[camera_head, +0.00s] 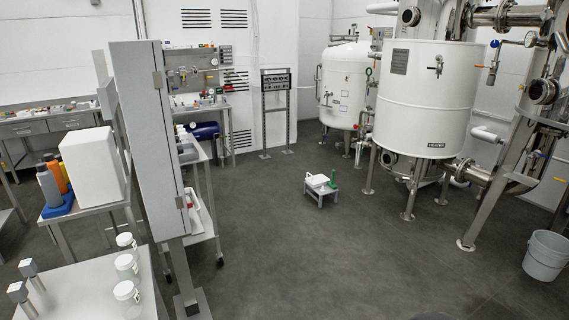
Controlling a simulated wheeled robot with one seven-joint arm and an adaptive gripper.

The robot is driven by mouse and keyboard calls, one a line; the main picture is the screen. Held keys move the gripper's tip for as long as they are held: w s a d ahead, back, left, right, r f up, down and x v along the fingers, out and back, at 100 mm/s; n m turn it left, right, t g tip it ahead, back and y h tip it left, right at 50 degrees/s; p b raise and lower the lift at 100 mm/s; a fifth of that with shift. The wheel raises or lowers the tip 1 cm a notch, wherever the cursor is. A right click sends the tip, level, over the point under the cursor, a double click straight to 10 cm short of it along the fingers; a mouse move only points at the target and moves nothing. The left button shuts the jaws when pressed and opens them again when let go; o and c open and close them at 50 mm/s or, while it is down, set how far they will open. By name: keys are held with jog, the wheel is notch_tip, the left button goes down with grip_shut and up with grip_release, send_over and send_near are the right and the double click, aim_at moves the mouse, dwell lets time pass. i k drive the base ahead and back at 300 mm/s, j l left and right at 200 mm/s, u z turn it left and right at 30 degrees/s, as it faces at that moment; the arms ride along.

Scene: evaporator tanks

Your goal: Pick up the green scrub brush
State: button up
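A small green item (334,180), which looks like the green scrub brush, stands at the right end of a low step stool (322,193) on the floor near the middle of the room. It is small in the picture, so its bristles and exact shape cannot be made out. A white item (317,181) lies beside it on the same stool. My gripper is not in view.
Dark floor is open around the stool and towards me. A grey cabinet on a post (150,140) and a bench with jars (95,290) stand at left. A white tank (425,100) on legs stands right, with a grey bucket (546,256) at far right.

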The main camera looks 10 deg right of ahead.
aim_at(332, 184)
jog(key=i+l+z, duration=0.3)
jog(key=i, duration=0.75)
jog(key=i+z, duration=0.3)
jog(key=i, duration=3.3)
jog(key=i+u, duration=0.15)
jog(key=i, duration=0.3)
jog(key=i+l+u, duration=0.1)
jog(key=i, duration=0.4)
jog(key=i+l+u, duration=0.15)
jog(key=i, duration=0.3)
jog(key=i+l+u, duration=0.1)
jog(key=i+l, duration=0.15)
jog(key=i, duration=0.2)
